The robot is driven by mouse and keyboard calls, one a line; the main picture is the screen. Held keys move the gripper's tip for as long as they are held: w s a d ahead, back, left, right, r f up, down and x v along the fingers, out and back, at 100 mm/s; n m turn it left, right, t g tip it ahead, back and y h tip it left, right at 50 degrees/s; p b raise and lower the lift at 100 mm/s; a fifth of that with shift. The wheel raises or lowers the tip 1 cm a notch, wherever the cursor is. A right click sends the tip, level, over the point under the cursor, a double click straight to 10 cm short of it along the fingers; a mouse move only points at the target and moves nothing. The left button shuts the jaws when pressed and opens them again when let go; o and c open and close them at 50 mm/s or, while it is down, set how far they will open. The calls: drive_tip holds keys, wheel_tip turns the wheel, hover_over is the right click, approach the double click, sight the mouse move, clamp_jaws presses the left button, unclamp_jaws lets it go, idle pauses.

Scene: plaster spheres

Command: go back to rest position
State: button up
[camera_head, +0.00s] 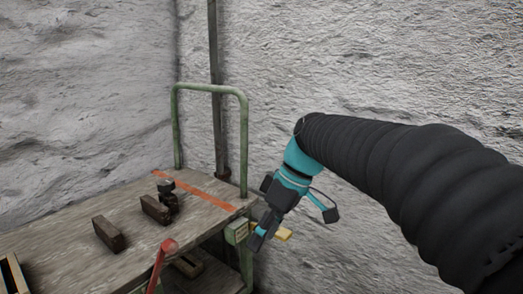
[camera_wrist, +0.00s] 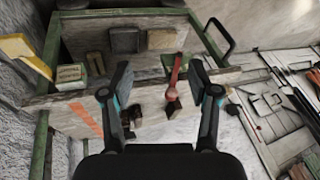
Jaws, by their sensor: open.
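My gripper (camera_head: 262,232) hangs at the end of my arm, pointing down, just beyond the right edge of the cart (camera_head: 70,232) in the head view. In the wrist view, the two fingers of my gripper (camera_wrist: 159,78) stand wide apart with nothing held between them. The cart's worn wooden top shows behind the fingers. The fingertips are partly hidden by the gripper's own body in the head view.
Several dark blocks (camera_head: 108,233) lie on the cart top. A red-knobbed lever (camera_head: 166,247) rises at its front. A green handle (camera_head: 211,88) stands at its back. Scattered tools (camera_wrist: 270,115) lie right in the wrist view. Rough pale walls (camera_head: 370,65) stand behind.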

drive_tip(key=s+d+f+m+t+h, duration=0.2)
drive_tip(key=s+d+f+m+t, duration=0.1)
drive_tip(key=s+d+m, duration=0.3)
drive_tip(key=s+d+f+m+t+h, duration=0.2)
drive_tip(key=s+d+m, duration=0.4)
drive_tip(key=s+d, duration=0.3)
wheel_tip(320, 180, down, 3)
drive_tip(key=shift+s+d+r+t+h+p, duration=0.2)
drive_tip(key=shift+t+h+p, duration=0.2)
drive_tip(key=shift+t, duration=0.4)
